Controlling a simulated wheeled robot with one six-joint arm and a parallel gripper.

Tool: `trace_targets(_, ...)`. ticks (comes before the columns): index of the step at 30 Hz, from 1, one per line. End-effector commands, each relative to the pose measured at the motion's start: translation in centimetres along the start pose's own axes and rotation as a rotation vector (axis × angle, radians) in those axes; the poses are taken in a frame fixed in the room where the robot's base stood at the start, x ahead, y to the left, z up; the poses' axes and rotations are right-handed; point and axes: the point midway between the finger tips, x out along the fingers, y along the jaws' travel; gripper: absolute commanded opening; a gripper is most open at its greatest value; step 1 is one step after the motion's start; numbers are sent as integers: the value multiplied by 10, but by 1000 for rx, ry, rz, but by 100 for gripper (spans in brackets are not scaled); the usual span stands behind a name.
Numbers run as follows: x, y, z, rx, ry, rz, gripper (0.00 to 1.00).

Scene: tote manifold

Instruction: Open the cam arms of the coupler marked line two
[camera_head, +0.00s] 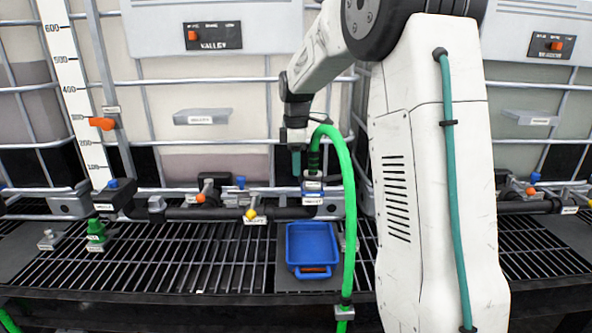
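A dark coupler (313,184) with a small pale label sits on the grey-black manifold pipe (262,213), at the lower end of a bright green hose (348,215). The label is too small to read, so I cannot confirm it says line two. Its cam arms are too small and partly hidden to tell their position. My gripper (296,160) points down just above and left of this coupler, beside the hose end. Whether it touches anything is unclear. Its fingers are too small and dark to tell open from shut.
A blue tray (312,224) stands on the grated bench below the coupler. Orange-handled (201,198) and yellow-handled (251,213) valves line the pipe. A green fitting (96,233) stands at left. Caged tanks close off the back. The green hose hangs in front, near my arm.

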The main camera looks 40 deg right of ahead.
Motion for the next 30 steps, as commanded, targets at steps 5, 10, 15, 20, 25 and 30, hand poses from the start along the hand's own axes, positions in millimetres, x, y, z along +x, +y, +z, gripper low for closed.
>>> trace_targets(5,19,0,0,0,0,0,40)
trace_targets(10,24,0,0,1,0,1,40)
trace_targets(15,24,0,0,1,0,1,40)
trace_targets(20,24,0,0,1,0,1,0)
trace_targets(25,24,0,0,1,-2,1,0)
trace_targets(30,24,0,-2,-1,-29,1,0)
